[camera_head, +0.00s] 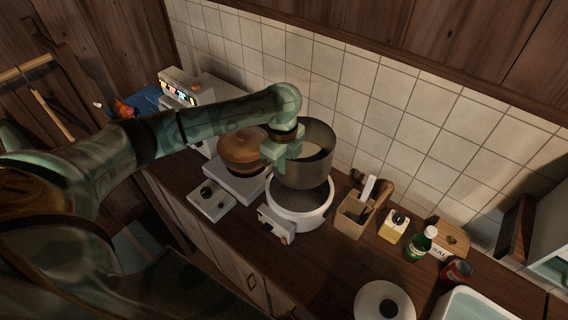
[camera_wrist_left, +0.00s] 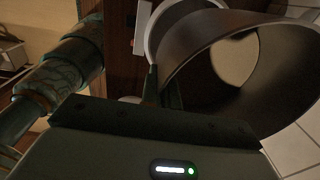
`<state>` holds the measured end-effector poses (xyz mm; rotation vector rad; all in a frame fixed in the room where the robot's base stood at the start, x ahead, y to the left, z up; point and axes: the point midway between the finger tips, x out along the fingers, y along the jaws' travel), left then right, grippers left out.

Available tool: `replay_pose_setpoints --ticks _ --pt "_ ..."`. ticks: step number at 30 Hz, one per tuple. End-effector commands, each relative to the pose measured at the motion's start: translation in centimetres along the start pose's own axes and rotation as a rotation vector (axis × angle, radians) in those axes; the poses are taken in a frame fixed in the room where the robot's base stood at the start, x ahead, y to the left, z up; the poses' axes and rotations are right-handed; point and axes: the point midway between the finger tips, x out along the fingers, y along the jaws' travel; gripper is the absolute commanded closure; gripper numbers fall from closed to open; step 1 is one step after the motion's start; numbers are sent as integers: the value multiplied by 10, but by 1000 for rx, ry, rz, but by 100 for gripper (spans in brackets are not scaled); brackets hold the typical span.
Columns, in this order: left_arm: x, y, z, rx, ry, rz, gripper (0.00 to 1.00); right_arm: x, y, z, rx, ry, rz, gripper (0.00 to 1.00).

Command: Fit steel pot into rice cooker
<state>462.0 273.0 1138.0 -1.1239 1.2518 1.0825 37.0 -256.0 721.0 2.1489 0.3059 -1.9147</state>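The steel pot (camera_head: 312,174) is a grey open cylinder held above the white rice cooker (camera_head: 300,221), roughly over its opening. My left gripper (camera_head: 281,155) is at the pot's left wall and appears shut on its rim. In the left wrist view the pot (camera_wrist_left: 205,62) fills the upper right, and part of the rice cooker (camera_wrist_left: 150,45) shows behind it. A finger of my left gripper (camera_wrist_left: 160,92) lies against the pot's wall. The pot hides the far part of the cooker's opening. My right gripper is not in view.
A brown-lidded pot (camera_head: 243,147) stands on a stove left of the cooker. To the right are a wooden utensil holder (camera_head: 353,214), a yellow box (camera_head: 393,226), a green bottle (camera_head: 421,243) and a white lid (camera_head: 382,302). The tiled wall is close behind.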

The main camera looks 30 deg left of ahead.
Motion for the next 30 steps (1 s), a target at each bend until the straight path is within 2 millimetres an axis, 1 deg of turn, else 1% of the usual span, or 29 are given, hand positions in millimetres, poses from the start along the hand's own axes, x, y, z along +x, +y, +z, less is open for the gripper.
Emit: replay_pose_setpoints --ticks 1,8,15,18,30 --pt "5 -1 0 0 1 -5 100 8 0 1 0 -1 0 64" --pt "17 -1 0 2 0 -6 100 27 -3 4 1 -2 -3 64" --pt "30 0 0 1 -1 -6 100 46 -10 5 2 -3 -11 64" --pt "35 0 0 0 0 -4 100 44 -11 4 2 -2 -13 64" --pt "69 1 0 0 -1 -3 100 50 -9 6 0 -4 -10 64"
